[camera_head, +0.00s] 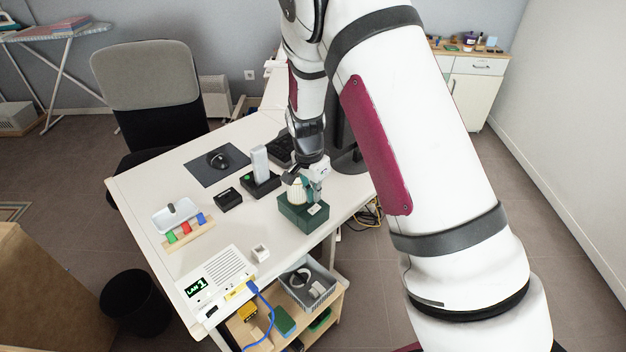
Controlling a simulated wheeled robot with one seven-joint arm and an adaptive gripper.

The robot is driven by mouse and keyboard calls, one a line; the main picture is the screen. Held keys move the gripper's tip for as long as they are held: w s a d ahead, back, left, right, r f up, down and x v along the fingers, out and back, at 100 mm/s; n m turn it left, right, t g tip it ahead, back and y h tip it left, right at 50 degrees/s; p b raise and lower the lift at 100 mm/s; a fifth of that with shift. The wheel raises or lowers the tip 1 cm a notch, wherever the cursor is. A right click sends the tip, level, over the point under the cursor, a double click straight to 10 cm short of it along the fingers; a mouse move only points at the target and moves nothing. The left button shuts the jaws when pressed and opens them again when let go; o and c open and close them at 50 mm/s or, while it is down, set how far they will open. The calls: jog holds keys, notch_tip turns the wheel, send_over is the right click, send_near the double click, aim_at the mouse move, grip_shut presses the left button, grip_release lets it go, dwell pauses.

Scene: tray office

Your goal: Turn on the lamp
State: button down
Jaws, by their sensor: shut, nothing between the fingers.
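A small lamp with a cream ribbed shade (295,190) and a dark green box-like base (303,215) stands near the right edge of the white desk. A small pale patch shows on top of the base, but I cannot tell whether it is a switch. I cannot tell whether the lamp is lit.
The desk (150,185) holds a black dock with an upright grey device (260,168), a small black box (228,200), a mouse on a dark mat (217,160), colored blocks on a rack (188,233) and a white LAN box (217,282). My arm hides the right side.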

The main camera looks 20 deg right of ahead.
aim_at(314, 209)
jog(key=shift+d+f, duration=0.15)
jog(key=shift+f, duration=1)
